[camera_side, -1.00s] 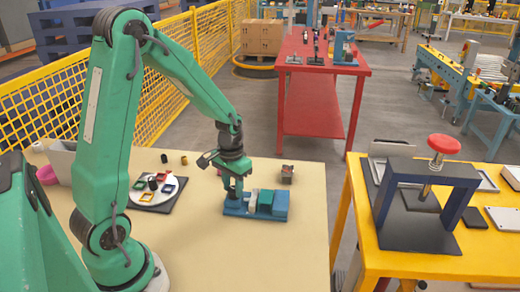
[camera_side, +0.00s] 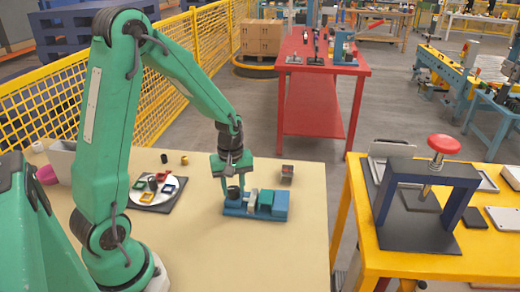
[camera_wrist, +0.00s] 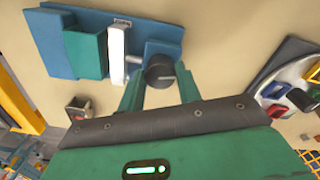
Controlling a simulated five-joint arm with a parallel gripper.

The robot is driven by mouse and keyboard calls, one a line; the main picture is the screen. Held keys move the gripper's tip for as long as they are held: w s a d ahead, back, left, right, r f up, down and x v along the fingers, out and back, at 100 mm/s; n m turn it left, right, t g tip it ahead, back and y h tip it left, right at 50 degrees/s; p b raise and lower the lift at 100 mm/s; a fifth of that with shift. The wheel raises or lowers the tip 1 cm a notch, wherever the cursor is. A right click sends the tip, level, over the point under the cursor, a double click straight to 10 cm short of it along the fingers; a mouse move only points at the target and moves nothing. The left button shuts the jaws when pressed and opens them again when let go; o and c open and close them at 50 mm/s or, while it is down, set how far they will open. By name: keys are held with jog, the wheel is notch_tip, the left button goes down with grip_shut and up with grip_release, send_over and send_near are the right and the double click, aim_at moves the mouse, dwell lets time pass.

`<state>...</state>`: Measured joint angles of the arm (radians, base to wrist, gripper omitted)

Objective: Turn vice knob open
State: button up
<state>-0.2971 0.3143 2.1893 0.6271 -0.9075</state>
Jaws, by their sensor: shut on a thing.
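The blue vice (camera_side: 262,205) lies on the cream table, with a green block and a white jaw plate showing in the wrist view (camera_wrist: 95,42). The dark round vice knob (camera_wrist: 159,70) is at its end, joined by a thin metal rod. In the side view the knob (camera_side: 233,192) shows under my gripper. My green gripper (camera_wrist: 160,85) points down over this end of the vice. Its two fingers are shut on the knob, one on each side of it.
A round white plate with coloured square frames (camera_side: 155,188) stands to the left on a dark base. A small metal block (camera_side: 287,172) sits behind the vice. The table front is clear. A yellow table with a press (camera_side: 425,190) stands to the right.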

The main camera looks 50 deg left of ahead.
jog(key=n, duration=1.1)
jog(key=shift+w+n, duration=0.1)
jog(key=shift+n, duration=1.9)
jog(key=o, duration=1)
jog(key=shift+r, duration=0.1)
